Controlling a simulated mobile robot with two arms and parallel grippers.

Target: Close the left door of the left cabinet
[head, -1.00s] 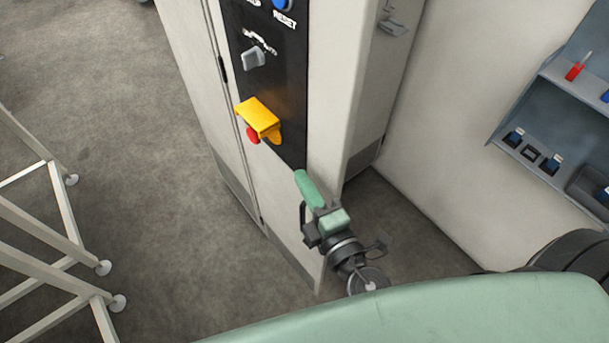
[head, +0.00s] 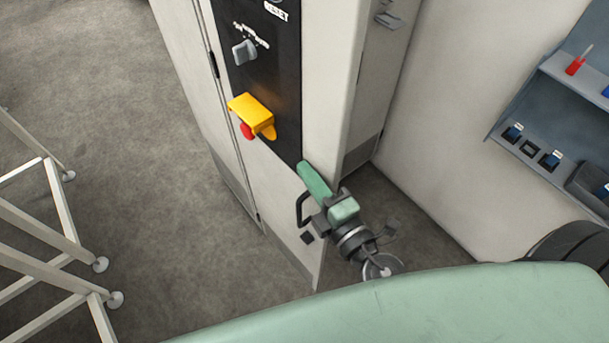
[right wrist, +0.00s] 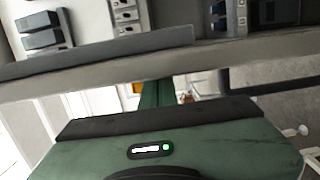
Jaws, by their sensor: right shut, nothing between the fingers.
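A tall pale cabinet (head: 285,240) stands in the middle of the head view, with a black control panel (head: 270,75) on its front. A vertical seam with a dark latch (head: 213,65) runs left of this panel. I cannot tell for sure which leaf is the left door or how far it stands open. My right gripper (head: 304,168) is shut and empty, its green fingers near the panel's lower right edge; contact is unclear. In the right wrist view the green fingers (right wrist: 160,93) lie together, pointing away. My left gripper is out of view.
The panel carries a grey knob (head: 244,52) and a yellow guard (head: 252,113) over a red button (head: 246,131). A blue-grey shelf (head: 575,85) with small devices is at right. White metal frames (head: 60,200) stand on the left; the floor (head: 110,90) between is clear.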

